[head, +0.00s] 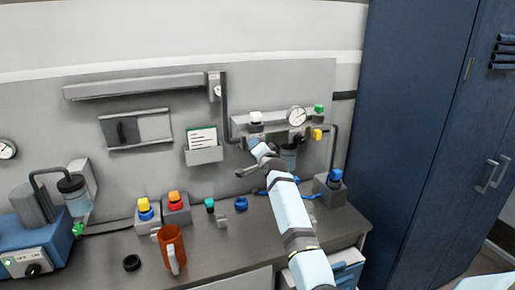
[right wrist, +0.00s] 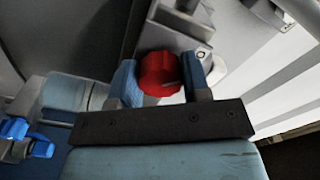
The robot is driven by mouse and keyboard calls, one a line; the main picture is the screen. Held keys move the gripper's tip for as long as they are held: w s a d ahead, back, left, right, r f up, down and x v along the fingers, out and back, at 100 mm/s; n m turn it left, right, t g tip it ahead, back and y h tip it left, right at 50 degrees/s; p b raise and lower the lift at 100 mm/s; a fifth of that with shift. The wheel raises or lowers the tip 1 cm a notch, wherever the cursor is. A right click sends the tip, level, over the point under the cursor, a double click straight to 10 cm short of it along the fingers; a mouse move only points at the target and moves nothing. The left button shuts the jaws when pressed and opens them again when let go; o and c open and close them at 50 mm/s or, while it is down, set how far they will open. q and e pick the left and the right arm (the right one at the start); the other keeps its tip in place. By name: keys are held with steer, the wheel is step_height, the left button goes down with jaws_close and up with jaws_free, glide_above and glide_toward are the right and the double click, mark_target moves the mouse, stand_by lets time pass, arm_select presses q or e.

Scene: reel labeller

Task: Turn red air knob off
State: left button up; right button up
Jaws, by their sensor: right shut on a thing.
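The red knob (right wrist: 160,73) shows in the right wrist view as a ribbed red cap in front of a grey fitting. My right gripper (right wrist: 160,82) is shut on it, one blue finger on each side. In the head view my right arm reaches up from the bottom to the air fittings on the back panel. There my right gripper (head: 258,149) is small and hides the red knob. My left gripper is in neither view.
Near the right gripper are a pressure gauge (head: 296,116), a white knob (head: 256,117), a yellow knob (head: 317,134) and a green knob (head: 319,109). A card holder (head: 205,155) hangs left. An orange mug (head: 171,245) and coloured buttons stand on the bench. A blue cabinet (head: 410,120) stands right.

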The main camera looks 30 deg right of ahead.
steer(key=shift+d+r, duration=0.1)
steer(key=shift+r, duration=0.25)
steer(key=o, duration=0.7)
steer(key=shift+c, duration=0.2)
steer(key=shift+o, duration=1.3)
steer(key=shift+f, duration=0.1)
steer(key=shift+w+f, duration=0.1)
steer(key=shift+f, duration=0.05)
steer(key=b+v, duration=0.2)
steer(key=v, duration=1.2)
